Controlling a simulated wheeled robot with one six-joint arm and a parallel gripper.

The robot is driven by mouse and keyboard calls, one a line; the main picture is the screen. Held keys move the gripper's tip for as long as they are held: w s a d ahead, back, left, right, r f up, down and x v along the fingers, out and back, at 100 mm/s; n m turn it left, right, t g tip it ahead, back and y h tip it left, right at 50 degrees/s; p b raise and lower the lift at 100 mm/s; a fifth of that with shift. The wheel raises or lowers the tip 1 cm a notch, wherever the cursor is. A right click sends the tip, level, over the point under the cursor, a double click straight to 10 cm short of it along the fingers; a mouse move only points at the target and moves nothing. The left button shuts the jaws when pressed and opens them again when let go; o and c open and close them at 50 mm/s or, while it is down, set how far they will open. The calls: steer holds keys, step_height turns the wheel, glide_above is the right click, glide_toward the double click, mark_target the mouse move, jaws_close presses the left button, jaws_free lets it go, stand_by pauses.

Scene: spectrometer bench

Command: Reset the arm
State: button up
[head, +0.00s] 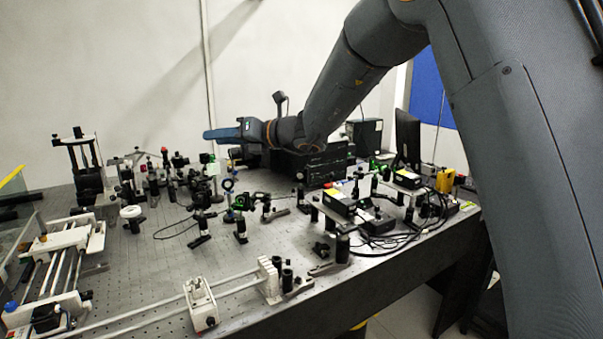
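My gripper (222,134) is at the end of my arm, which reaches in from the right side of the head view. The blue fingers point left, above the back part of the optical bench (150,270). They are seen edge-on, so the gap between them cannot be made out. No object shows at the fingertips. A small camera-like part sticks up from my wrist. My arm hides part of the back wall and the far side of the bench.
Several optical mounts (240,203) stand across the middle of the bench. A black instrument box (312,165) sits below my wrist. White rail stages (60,240) are at left. Cables (385,240) lie near the right edge. The bench's front middle has some bare surface.

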steer(key=s+d+f+n+g+h, duration=0.2)
steer(key=s+d+f+n+h, duration=0.2)
steer(key=s+d+f+n, duration=0.4)
steer(key=s+d+f+n+g+h, duration=0.1)
steer(key=s+d+f+n+h, duration=0.4)
steer(key=d+f, duration=0.5)
steer(key=s+d+f+n+h, duration=0.35)
steer(key=s+d+n, duration=0.35)
steer(key=s+d, duration=0.3)
steer(key=s+d+f+n+h, duration=0.3)
steer(key=s+d+f+n, duration=0.35)
steer(key=d, duration=0.55)
steer(key=s+f+n+g+b, duration=0.1)
steer(key=s+f+g+b, duration=0.2)
steer(key=f+b, duration=0.5)
steer(key=shift+s+f+n+b, duration=0.15)
steer(key=shift+s+n+b, duration=0.25)
steer(key=shift+b, duration=0.35)
steer(key=shift+o, duration=0.3)
steer(key=shift+a+y, duration=0.1)
steer(key=shift+y, duration=0.15)
